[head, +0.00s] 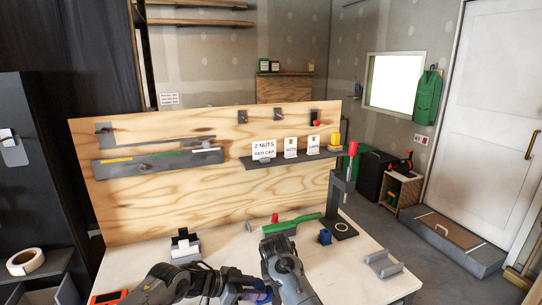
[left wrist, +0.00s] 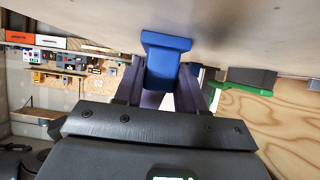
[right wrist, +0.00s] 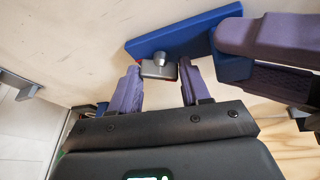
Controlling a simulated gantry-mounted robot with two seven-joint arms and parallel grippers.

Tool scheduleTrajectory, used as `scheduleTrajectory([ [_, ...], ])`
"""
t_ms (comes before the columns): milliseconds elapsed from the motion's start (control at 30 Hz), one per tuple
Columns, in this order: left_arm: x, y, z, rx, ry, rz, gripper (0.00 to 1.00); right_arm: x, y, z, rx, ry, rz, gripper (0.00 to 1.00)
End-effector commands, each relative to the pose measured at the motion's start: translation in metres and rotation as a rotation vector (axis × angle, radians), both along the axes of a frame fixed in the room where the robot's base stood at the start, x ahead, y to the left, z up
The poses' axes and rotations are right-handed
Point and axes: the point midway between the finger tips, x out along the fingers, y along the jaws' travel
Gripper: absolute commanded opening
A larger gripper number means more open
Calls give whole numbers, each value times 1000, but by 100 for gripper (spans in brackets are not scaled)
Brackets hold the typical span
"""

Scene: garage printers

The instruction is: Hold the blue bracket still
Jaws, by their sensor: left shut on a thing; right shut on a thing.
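The blue bracket (head: 264,295) shows only in part at the bottom of the head view, mostly hidden by my arms. In the left wrist view the bracket (left wrist: 164,62) sits between the fingers of my left gripper (left wrist: 161,85), which is shut on it. The right wrist view shows the bracket (right wrist: 185,37) as a flat blue bar with a bent end, with purple fingers of the left gripper (right wrist: 262,38) over that end. My right gripper (right wrist: 160,70) is shut on a small grey block with a silver round stub and a red edge, close against the bracket.
A green-handled tool (head: 292,224) lies on the pale table (head: 350,278). A small blue block (head: 325,237) and an upright stand (head: 337,195) are right of it; a grey cradle (head: 383,264) lies farther right. A plywood panel (head: 200,190) with a sign (head: 265,151) closes the back.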

Motion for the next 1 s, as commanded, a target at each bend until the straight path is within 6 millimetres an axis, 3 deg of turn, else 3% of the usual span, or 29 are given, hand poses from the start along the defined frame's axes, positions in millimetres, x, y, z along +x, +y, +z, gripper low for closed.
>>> scheduleTrajectory([
  [600, -1, 2, -6, 8, 8, 3, 0, 1, 0, 31, 1, -2, -1, 34],
  [1000, -1, 2, -6, 8, 8, 4, 0, 0, 0, 31, 1, 0, 0, 34],
])
